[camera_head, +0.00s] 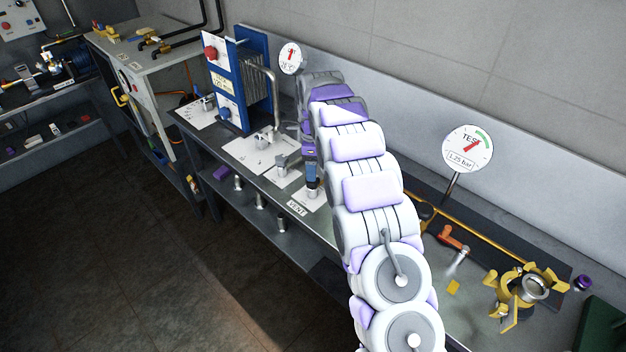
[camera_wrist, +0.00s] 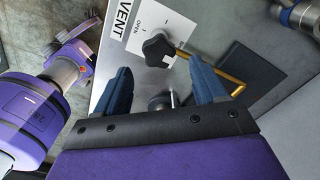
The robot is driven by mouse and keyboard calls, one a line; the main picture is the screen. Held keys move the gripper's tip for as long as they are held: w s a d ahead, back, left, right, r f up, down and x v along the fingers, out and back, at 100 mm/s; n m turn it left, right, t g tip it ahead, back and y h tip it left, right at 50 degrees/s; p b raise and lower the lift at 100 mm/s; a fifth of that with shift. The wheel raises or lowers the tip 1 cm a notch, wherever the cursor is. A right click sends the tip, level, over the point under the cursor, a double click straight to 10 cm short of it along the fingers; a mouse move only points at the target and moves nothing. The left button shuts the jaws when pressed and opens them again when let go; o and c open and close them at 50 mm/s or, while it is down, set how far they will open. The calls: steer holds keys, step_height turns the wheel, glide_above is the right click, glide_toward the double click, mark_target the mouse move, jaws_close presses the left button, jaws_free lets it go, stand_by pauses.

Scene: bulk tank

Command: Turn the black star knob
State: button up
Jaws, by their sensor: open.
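The black star knob (camera_wrist: 157,50) shows in the wrist view, on a white plate (camera_wrist: 150,22) marked VENT and OPEN. My gripper (camera_wrist: 160,78) has two blue fingers spread apart, with the knob just beyond and between their tips. The fingers do not appear to touch the knob. In the head view my gripper (camera_head: 312,188) points down at the bench by the VENT label (camera_head: 297,208). The knob is hidden there behind my arm and gripper.
A brass rod (camera_wrist: 215,70) runs right from beside the knob. A metal fitting (camera_wrist: 302,18) stands at upper right. A blue plate unit (camera_head: 252,80), a 1.25 bar gauge (camera_head: 467,149) and a yellow clamp fitting (camera_head: 508,300) stand along the bench.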

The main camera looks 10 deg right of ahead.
steer(key=f, duration=0.2)
steer(key=a+f, duration=0.1)
steer(key=f, duration=0.1)
steer(key=shift+f+b, duration=0.1)
steer(key=shift+b, duration=0.3)
steer(key=shift+f, duration=0.3)
steer(key=shift+d+f, duration=0.25)
steer(key=shift+d, duration=0.15)
steer(key=shift+c, duration=0.3)
steer(key=shift+a, duration=0.25)
steer(key=c, duration=1)
steer(key=shift+d, duration=0.1)
